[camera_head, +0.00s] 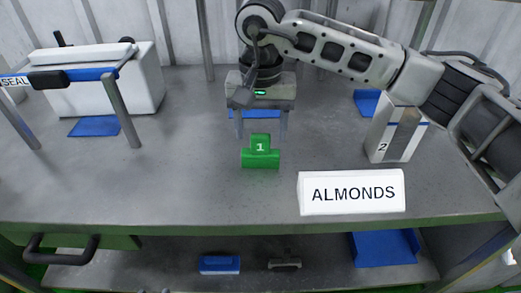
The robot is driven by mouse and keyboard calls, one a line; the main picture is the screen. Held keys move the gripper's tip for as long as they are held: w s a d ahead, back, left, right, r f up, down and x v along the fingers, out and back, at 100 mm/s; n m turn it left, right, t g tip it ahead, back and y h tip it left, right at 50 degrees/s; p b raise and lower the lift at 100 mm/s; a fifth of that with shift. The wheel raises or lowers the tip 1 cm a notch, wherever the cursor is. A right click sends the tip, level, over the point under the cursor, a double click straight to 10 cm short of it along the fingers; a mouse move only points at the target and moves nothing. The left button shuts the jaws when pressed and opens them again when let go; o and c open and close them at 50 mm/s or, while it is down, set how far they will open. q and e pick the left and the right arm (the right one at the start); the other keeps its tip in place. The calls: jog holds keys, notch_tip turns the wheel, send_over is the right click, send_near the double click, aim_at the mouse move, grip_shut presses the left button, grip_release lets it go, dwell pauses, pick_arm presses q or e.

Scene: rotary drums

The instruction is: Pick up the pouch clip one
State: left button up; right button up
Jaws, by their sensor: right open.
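The pouch clip one is a green clip (261,154) with a white "1" on it. It stands on the grey table near the middle of the head view. My right gripper (261,128) comes in from the right and hangs just behind and above the clip. The gripper looks apart from the clip. My left gripper is not in view.
An "ALMONDS" sign (351,193) stands right of the clip near the front edge. A silver pouch marked 2 (396,134) stands farther right. A white sealing machine (105,82) is at the left. The lower shelf holds a blue clip-like piece (219,264). The table left of the clip is clear.

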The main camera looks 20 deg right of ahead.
aim_at(260, 135)
jog(key=shift+w+f, duration=0.15)
jog(key=shift+f, duration=1.55)
jog(key=shift+c, duration=0.3)
jog(key=c, duration=1)
jog(key=shift+r, duration=0.1)
